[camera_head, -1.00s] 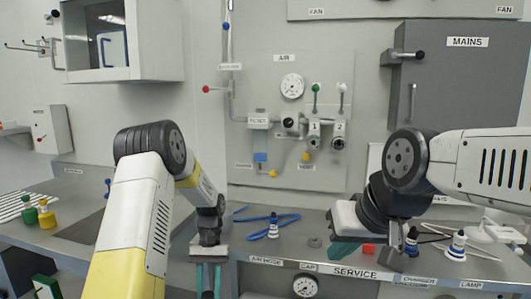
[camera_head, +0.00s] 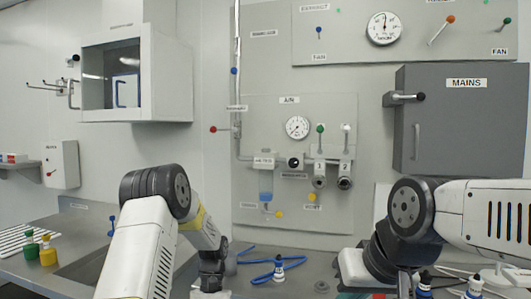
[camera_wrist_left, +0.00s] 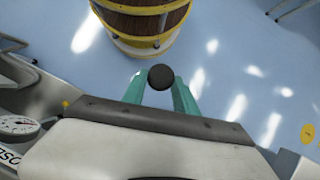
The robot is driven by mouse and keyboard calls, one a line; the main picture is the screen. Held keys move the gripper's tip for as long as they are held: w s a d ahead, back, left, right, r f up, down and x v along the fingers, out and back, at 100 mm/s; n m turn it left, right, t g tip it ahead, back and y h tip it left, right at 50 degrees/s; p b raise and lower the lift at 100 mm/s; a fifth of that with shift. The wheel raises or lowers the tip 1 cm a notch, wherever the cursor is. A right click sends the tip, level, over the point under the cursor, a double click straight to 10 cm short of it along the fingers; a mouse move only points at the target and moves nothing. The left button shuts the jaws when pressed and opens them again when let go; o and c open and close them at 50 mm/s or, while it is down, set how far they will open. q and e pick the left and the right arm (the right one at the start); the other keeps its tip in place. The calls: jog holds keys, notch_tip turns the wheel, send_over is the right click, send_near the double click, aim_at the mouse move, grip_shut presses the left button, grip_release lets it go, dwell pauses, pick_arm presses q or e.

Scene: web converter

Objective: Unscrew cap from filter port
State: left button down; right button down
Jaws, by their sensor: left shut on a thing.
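In the left wrist view, my left gripper (camera_wrist_left: 160,88) has its two teal fingers closed on a dark round knob-like piece (camera_wrist_left: 161,77). I cannot tell for sure whether it is the cap. In the head view, the left arm's wrist reaches down over the bench and its fingers are below the frame. The air filter with a blue bowl (camera_head: 265,185) hangs on the wall panel under a small label. No cap on a port can be made out clearly. My right gripper is at the bottom edge of the head view, its fingers mostly cut off.
A blue-handled tool (camera_head: 262,275) and a grey ring (camera_head: 322,286) lie on the bench. White-and-blue bottles (camera_head: 474,287) stand at the right. The grey mains box (camera_head: 462,120) juts from the wall. A wooden barrel (camera_wrist_left: 142,22) stands on the floor in the wrist view.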

pick_arm(q)
jog(key=shift+r, duration=0.1)
jog(key=shift+r, duration=2.45)
jog(key=shift+r, duration=2.5)
jog(key=shift+r, duration=2.5)
jog(key=shift+r, duration=2.5)
